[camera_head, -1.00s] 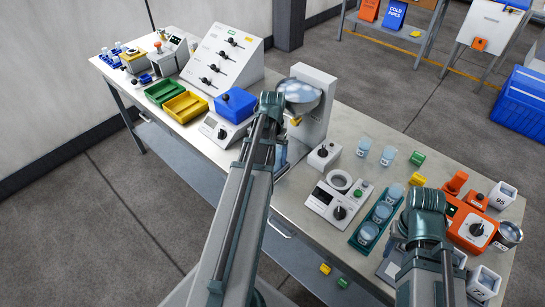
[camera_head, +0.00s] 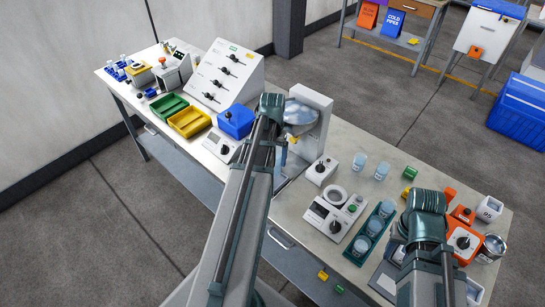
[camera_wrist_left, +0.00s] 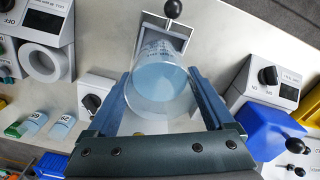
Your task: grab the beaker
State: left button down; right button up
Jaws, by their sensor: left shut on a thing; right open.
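A clear beaker (camera_wrist_left: 160,85) with blue-tinted sides and printed marks fills the middle of the left wrist view. My left gripper (camera_wrist_left: 160,100) is shut on it, one finger on each side.
Near my right arm are a green rack (camera_head: 370,232) of beakers, two more beakers (camera_head: 382,171), a white device (camera_head: 335,212) and an orange device (camera_head: 462,241). A blue box (camera_head: 236,121) sits left of the dispenser, by green and yellow trays (camera_head: 189,122).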

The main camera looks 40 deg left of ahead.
notch_tip(320, 180, up, 20)
jog(key=p, duration=1.9)
jog(key=shift+r, duration=0.2)
jog(key=shift+s+f, duration=0.1)
